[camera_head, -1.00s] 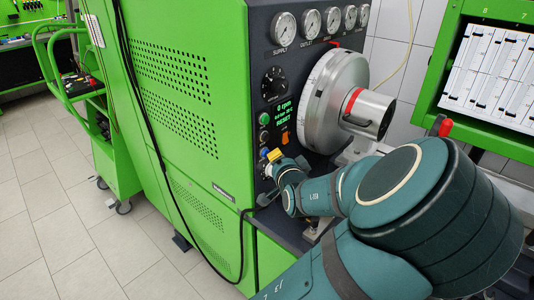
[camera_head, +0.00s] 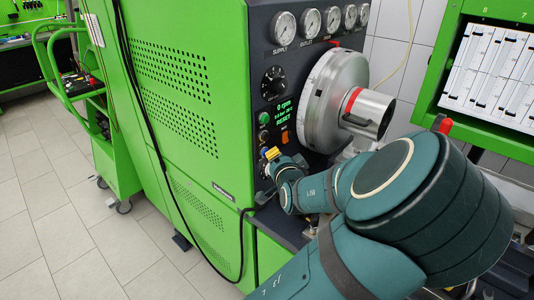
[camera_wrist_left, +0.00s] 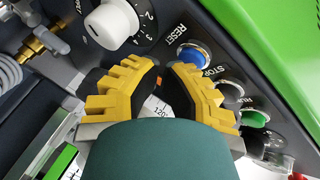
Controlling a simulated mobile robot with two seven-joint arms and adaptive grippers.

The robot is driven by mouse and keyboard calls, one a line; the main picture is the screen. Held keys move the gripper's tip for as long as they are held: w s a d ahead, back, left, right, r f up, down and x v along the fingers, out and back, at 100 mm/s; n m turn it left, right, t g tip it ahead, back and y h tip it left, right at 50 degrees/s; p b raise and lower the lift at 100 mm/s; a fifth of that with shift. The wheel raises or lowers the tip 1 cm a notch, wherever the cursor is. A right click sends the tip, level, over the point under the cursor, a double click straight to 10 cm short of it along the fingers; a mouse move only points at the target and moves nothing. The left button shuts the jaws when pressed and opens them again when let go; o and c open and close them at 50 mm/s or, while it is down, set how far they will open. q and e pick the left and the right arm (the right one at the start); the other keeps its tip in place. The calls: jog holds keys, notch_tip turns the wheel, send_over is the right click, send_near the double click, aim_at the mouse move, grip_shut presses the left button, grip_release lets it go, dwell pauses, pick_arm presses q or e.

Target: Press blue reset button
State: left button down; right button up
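The blue reset button (camera_wrist_left: 194,53) sits in a metal ring beside the word RESET on the dark panel in the left wrist view. My left gripper (camera_wrist_left: 164,66) has yellow toothed fingers with dark pads. Its tips come close together, a narrow gap between them, and hold nothing. In that view the button lies just beyond and right of the tips; I cannot tell the remaining distance or whether they touch. In the head view my left gripper (camera_head: 271,154) is at the lower panel, beside the button column, and largely covers the blue button. My right gripper is out of view.
Next to the blue button are the STOP button (camera_wrist_left: 231,90) and the green button (camera_wrist_left: 252,118). A white rotary knob (camera_wrist_left: 111,23) lies left of the tips. In the head view a large metal drum (camera_head: 333,100) juts out right of the panel. Tiled floor (camera_head: 60,235) is clear at left.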

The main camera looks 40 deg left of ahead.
pick_arm(q)
jog(key=shift+a, duration=0.15)
jog(key=shift+d, duration=0.2)
dwell(0.3)
jog(key=shift+s+d+p, duration=0.1)
jog(key=shift+d+p, duration=0.65)
jog(key=d+p, duration=0.3)
jog(key=d, duration=0.2)
jog(key=shift+s, duration=0.2)
